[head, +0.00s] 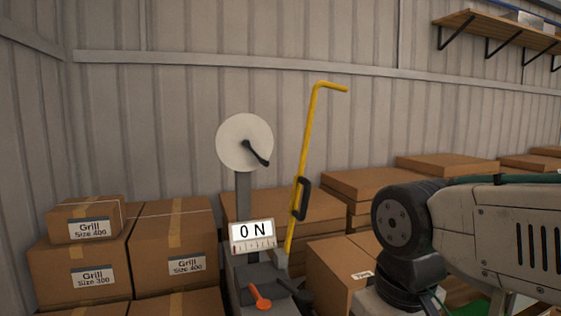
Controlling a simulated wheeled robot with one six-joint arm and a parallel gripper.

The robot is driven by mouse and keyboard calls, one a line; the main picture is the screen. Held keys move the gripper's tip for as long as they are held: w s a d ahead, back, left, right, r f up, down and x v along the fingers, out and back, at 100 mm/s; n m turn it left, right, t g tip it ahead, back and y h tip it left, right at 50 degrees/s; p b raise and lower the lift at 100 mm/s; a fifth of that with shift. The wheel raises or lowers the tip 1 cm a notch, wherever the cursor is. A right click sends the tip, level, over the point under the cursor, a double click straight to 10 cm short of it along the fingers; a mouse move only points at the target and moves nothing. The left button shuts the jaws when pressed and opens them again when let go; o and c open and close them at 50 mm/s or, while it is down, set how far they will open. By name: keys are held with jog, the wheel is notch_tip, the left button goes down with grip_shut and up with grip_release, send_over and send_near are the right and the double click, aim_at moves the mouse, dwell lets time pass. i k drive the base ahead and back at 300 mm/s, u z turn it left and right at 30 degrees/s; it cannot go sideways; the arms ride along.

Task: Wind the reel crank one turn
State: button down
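The reel (236,139) is a pale round disc at the top of a grey post, left of centre in the head view. Its dark crank (256,153) sits at the disc's middle and points down and to the right. Below it, a white display (252,236) reads "0 N" above a small scale. My arm fills the right side of the view, well apart from the reel. My gripper is not in view.
A yellow bent rod (306,170) with a black handle stands right of the reel. An orange lever (260,298) is on the grey base below. Stacked cardboard boxes (172,245) stand left and right. A wooden shelf (500,30) hangs at upper right.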

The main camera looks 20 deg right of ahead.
aim_at(247, 143)
jog(key=z, duration=0.1)
jog(key=i, duration=1)
